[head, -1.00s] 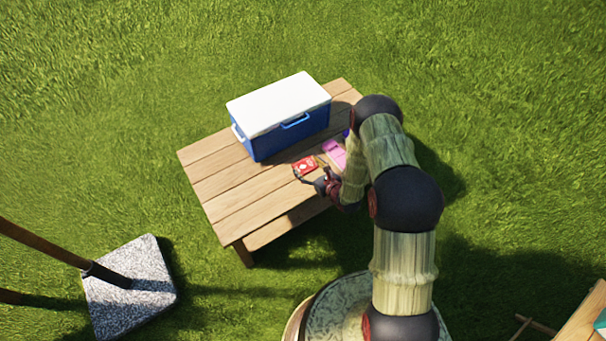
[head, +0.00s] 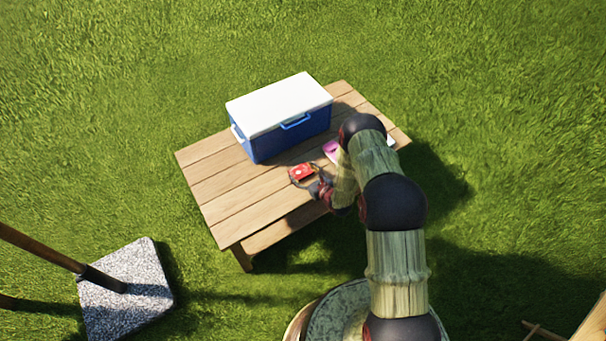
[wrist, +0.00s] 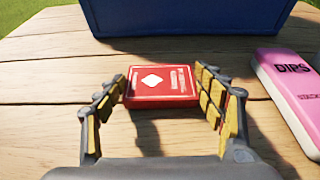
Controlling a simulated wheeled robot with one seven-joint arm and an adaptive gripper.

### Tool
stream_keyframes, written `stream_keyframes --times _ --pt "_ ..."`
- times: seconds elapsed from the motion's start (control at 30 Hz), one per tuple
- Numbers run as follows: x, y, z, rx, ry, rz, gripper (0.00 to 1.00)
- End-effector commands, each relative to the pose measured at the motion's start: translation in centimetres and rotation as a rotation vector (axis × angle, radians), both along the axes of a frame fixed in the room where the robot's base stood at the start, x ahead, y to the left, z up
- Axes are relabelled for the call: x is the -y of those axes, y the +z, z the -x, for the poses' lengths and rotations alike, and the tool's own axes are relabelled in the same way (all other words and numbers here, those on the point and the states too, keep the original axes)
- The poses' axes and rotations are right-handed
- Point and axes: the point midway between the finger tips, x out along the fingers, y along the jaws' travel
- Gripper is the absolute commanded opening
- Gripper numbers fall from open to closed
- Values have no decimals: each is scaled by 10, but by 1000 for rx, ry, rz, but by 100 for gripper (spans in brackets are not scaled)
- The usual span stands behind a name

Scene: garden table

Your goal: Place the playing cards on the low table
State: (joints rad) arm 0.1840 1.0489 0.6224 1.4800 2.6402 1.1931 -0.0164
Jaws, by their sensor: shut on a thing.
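The playing cards are a flat red box (head: 302,172) with a white diamond mark. In the wrist view the red box (wrist: 161,86) sits between my fingertips, over the wooden planks. My gripper (head: 308,178) is shut on the box, with a finger at each short side. The low table (head: 225,195) is a wooden slatted table on grass, directly under the box. A shadow lies below my fingers; I cannot tell whether the box touches the planks or is just above them.
A blue cooler with a white lid (head: 280,115) stands on the table just behind the cards. A pink and white "DIPS" box (wrist: 288,82) lies to their right. The table's left part is bare. A speckled stone base with a pole (head: 122,292) stands on the grass at left.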

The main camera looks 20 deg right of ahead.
Motion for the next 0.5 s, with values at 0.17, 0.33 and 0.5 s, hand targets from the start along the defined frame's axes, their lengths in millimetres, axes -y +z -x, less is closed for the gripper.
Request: stream_keyframes --times 0.17,0.33,0.5 --pt "0 -4 0 -1 0 0 70" --pt "0 -3 1 -1 0 -1 80" --pt "0 -3 1 -1 0 0 87"
